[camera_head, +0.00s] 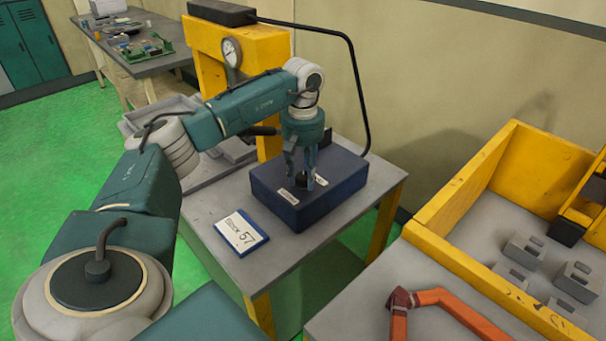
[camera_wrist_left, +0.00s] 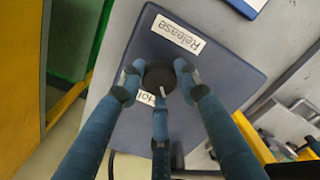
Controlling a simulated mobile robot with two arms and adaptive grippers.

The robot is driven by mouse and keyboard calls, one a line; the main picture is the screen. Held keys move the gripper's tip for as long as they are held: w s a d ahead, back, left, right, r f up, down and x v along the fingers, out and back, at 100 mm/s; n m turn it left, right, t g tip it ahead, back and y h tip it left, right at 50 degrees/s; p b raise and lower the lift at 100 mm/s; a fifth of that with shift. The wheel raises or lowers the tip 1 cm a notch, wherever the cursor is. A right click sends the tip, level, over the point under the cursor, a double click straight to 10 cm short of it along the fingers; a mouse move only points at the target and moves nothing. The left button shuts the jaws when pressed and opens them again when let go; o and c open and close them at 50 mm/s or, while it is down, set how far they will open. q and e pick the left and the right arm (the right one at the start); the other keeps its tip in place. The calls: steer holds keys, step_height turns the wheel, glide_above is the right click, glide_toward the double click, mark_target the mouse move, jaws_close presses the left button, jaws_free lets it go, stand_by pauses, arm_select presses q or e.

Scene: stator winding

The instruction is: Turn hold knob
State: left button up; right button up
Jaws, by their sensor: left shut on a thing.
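The dark round knob (camera_head: 301,179) stands on top of a dark blue box (camera_head: 330,190) on the grey table. My left gripper (camera_head: 303,182) comes down from above with its fingers around the knob and is shut on it. In the left wrist view the knob (camera_wrist_left: 160,76) sits between the blue fingers (camera_wrist_left: 160,88). A white "Release" label (camera_wrist_left: 178,35) lies beside the knob. A second label (camera_wrist_left: 147,98), reading "Hol...", is partly hidden by a finger. I cannot tell which way the knob points. My right gripper is not in view.
A yellow stand (camera_head: 262,50) with a gauge (camera_head: 232,52) and a black hose (camera_head: 361,100) rises behind. An orange bent bar (camera_head: 440,297) and a yellow-walled bin (camera_head: 470,192) with grey blocks are at right.

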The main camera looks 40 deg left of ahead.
arm_select(q)
steer(key=n+p, duration=0.1)
steer(key=n, duration=0.2)
steer(key=shift+r, duration=0.1)
steer(key=n+p, duration=0.1)
steer(key=n, duration=0.2)
steer(key=shift+n, duration=0.3)
steer(key=n, duration=0.3)
steer(key=shift+n+p, duration=0.3)
steer(key=shift+p, duration=0.1)
steer(key=n, duration=0.3)
steer(key=shift+n+p, duration=0.3)
steer(key=shift+p, duration=0.05)
steer(key=n, duration=0.3)
steer(key=shift+n+p, duration=0.3)
steer(key=n, duration=0.3)
steer(key=shift+n+p, duration=0.3)
steer(key=shift+p, duration=0.05)
steer(key=n+p, duration=0.1)
steer(key=n, duration=0.5)
steer(key=shift+w, duration=0.1)
